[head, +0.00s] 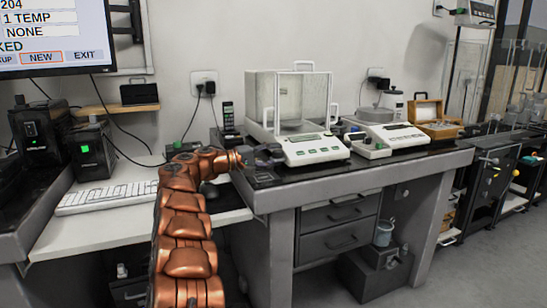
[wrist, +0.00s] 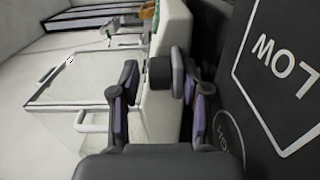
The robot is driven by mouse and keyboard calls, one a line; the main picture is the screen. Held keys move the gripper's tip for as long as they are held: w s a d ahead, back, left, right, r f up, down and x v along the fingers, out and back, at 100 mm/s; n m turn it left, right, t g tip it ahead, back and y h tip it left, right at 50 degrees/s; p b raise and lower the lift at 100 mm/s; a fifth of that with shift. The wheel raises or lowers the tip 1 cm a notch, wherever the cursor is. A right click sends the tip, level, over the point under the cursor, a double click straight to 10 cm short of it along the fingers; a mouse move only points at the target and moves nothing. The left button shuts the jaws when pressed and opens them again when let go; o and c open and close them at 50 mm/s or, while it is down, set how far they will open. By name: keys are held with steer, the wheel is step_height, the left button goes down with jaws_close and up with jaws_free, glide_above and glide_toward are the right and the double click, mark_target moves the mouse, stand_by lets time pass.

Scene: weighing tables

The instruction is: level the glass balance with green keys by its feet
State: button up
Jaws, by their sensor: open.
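The glass balance (head: 318,150) with green keys stands on the dark-topped table, its glass draft shield at the back. My gripper (head: 268,155) is low at the balance's left front side. In the wrist view the picture is turned sideways, with the white balance body (wrist: 160,115) and glass case on the left. Whether the fingers touch the knob cannot be told. The other feet and the bubble level cannot be made out.
The dark table top (wrist: 245,90) with white "LOW" markings lies close beside the right finger. A second white balance (head: 400,135) and a wooden weight box (head: 437,120) stand to the right. A keyboard (head: 105,197) lies on the left desk. A phone (head: 228,117) stands behind my gripper.

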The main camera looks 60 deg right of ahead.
jaws_close()
stand_by(0.4)
steer(key=shift+s+f+n+t+h+b, duration=0.1)
steer(key=shift+f+n+t+h+b, duration=0.3)
steer(key=shift+b, duration=1.15)
steer(key=t+b, duration=0.1)
steer(key=b, duration=0.1)
steer(key=n+t+b, duration=0.1)
steer(key=b, duration=0.1)
steer(key=n+t+h+b, duration=0.1)
steer(key=b, duration=0.1)
steer(key=shift+s+r, duration=0.25)
steer(key=shift+n+t+h+b, duration=0.3)
steer(key=shift+n+t+b, duration=0.2)
steer(key=shift+t+b, duration=0.35)
steer(key=shift+n+t+b, duration=0.5)
steer(key=shift+t+b, duration=0.1)
steer(key=shift+t, duration=0.25)
steer(key=shift+t+b, duration=0.3)
steer(key=shift+a+r+n+t+h, duration=0.15)
steer(key=shift+n+t+h, duration=0.15)
steer(key=shift+n+t, duration=0.2)
